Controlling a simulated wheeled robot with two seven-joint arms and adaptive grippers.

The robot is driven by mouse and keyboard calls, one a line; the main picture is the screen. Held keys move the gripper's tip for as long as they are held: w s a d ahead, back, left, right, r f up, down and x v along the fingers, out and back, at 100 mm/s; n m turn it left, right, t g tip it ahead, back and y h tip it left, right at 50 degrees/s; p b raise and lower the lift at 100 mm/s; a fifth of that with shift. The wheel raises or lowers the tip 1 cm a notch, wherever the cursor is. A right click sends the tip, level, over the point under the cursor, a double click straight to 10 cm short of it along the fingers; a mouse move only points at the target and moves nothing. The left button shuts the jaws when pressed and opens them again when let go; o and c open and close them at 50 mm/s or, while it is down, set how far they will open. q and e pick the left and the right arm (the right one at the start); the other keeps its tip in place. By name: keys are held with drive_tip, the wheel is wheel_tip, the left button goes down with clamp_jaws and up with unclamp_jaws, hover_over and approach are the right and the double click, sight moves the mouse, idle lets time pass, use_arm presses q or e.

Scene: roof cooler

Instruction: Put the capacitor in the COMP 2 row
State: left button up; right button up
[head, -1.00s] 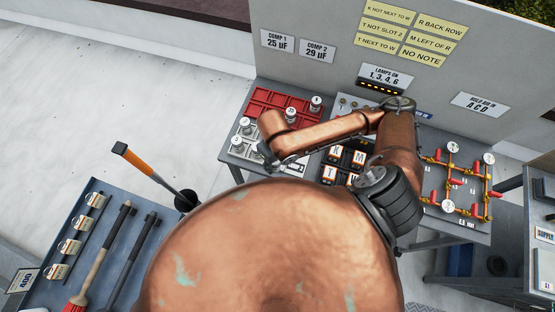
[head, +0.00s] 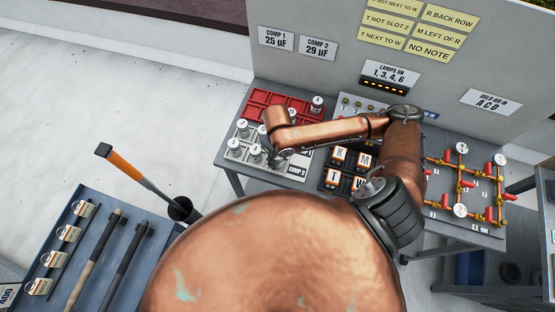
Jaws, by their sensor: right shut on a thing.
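My right arm reaches over the bench, and its gripper (head: 275,159) points down at the grey capacitor board (head: 281,171), close to the "COMP 2" label (head: 297,171). The gripper is shut on a capacitor that is mostly hidden by the gripper and arm. Whether that capacitor touches the board cannot be told. Several white-topped capacitors stand at the board's left, among them one at the front left (head: 234,148) and one just left of the gripper (head: 255,153). A red tray (head: 262,101) behind holds at least one capacitor (head: 317,103). My left gripper is not in view.
Wall signs read COMP 1 25 µF (head: 275,39) and COMP 2 29 µF (head: 318,48). A pipe panel (head: 463,190) stands farther right. A blue tool table (head: 95,250) is at lower left.

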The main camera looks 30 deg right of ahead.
drive_tip(key=shift+f, duration=0.4)
drive_tip(key=shift+f, duration=0.15)
drive_tip(key=o, duration=1.2)
wheel_tip(320, 180, up, 12)
drive_tip(key=shift+r+p, duration=0.15)
drive_tip(key=shift+p, duration=0.5)
drive_tip(key=shift+a, duration=0.15)
